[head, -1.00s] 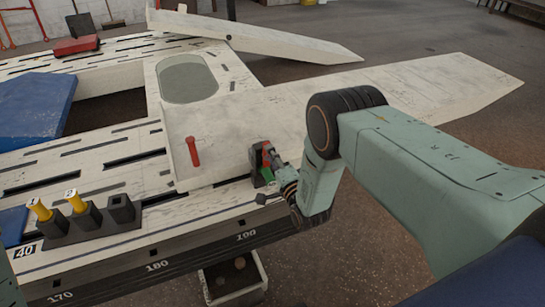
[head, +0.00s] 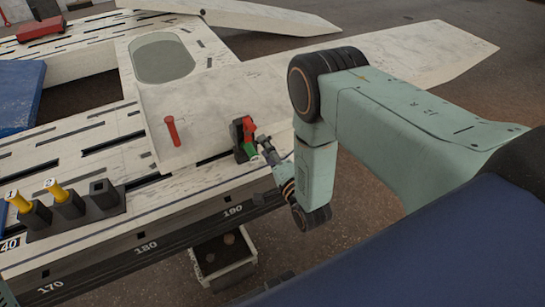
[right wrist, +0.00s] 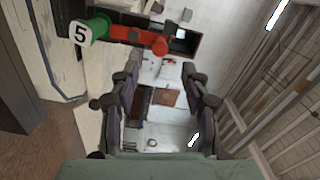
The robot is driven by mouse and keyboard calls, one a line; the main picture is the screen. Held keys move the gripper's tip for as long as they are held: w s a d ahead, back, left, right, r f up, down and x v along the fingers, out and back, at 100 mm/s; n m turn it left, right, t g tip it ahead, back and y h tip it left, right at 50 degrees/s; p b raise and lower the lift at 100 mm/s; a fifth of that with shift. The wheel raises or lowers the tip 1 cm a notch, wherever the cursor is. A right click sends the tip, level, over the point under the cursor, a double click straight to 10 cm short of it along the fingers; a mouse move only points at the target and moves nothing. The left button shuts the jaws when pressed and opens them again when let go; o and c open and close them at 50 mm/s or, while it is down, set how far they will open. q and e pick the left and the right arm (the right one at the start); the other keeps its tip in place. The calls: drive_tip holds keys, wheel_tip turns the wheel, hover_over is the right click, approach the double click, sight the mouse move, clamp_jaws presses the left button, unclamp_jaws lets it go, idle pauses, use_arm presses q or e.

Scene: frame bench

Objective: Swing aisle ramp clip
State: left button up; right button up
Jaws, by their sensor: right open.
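The ramp clip (head: 248,129) is a red and dark piece with a green end at the edge of the pale ramp plate (head: 290,92). In the right wrist view its red lever (right wrist: 128,35) lies across the top, with a green cap (right wrist: 90,31) marked 5 at its left end. My right gripper (head: 264,145) is just to the right of the clip in the head view. In the right wrist view (right wrist: 163,88) its fingers are apart with nothing between them, below the red lever in the picture. My left gripper is not in view.
A dark block (head: 70,209) with yellow-topped pegs sits on the slotted bench (head: 160,205). An open bin (head: 225,265) is under the bench edge. A blue pad (head: 18,95) lies at left.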

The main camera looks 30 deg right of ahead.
drive_tip(key=s, duration=0.3)
drive_tip(key=shift+s, duration=0.25)
drive_tip(key=shift+d, duration=0.1)
drive_tip(key=s+f+n+g, duration=0.95)
drive_tip(key=s+f, duration=0.25)
drive_tip(key=s, duration=0.2)
drive_tip(key=s+a+r+n+g+p, duration=0.15)
drive_tip(key=s+n+g, duration=0.45)
drive_tip(key=s, duration=0.9)
drive_tip(key=s+r+g+p, duration=0.2)
drive_tip(key=s+r, duration=0.3)
drive_tip(key=r, duration=0.1)
drive_tip(key=shift+r+h+p, duration=0.3)
drive_tip(key=shift+r, duration=0.1)
